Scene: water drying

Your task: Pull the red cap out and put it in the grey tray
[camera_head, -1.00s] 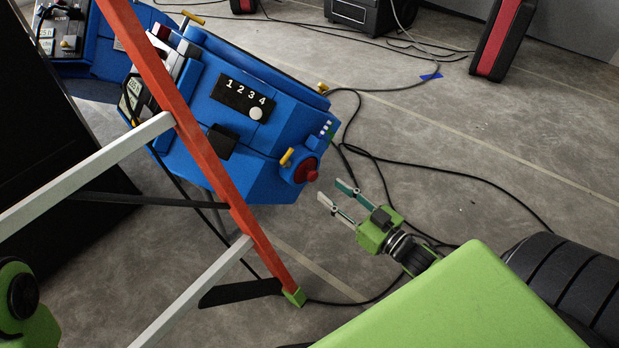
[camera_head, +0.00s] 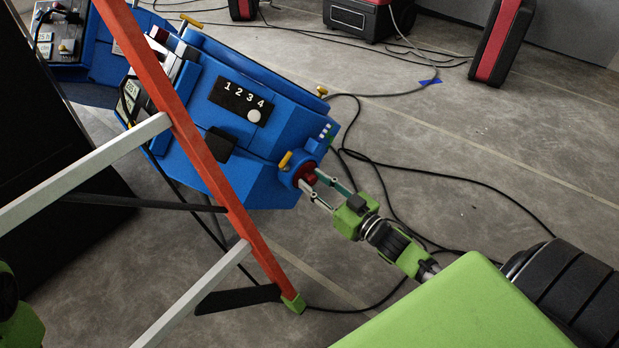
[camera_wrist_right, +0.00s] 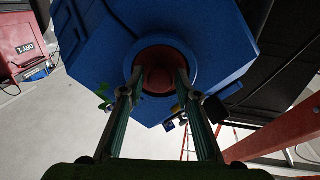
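The red cap (camera_head: 308,177) sits in a round blue collar on the lower right face of the blue machine (camera_head: 190,110). My right gripper (camera_head: 311,180) has its two fingertips at the cap, one on each side. In the right wrist view the red cap (camera_wrist_right: 158,81) lies between the fingers of my right gripper (camera_wrist_right: 159,76), inside the blue ring. The fingers stand apart around it; firm contact does not show. My left gripper is not in view. I see no grey tray in these frames.
An orange-red ladder leg (camera_head: 200,150) with pale rungs crosses in front of the machine. Black cables (camera_head: 440,172) lie on the grey floor. Red and black cases (camera_head: 503,40) stand at the back. A small yellow handle (camera_head: 285,160) is beside the cap.

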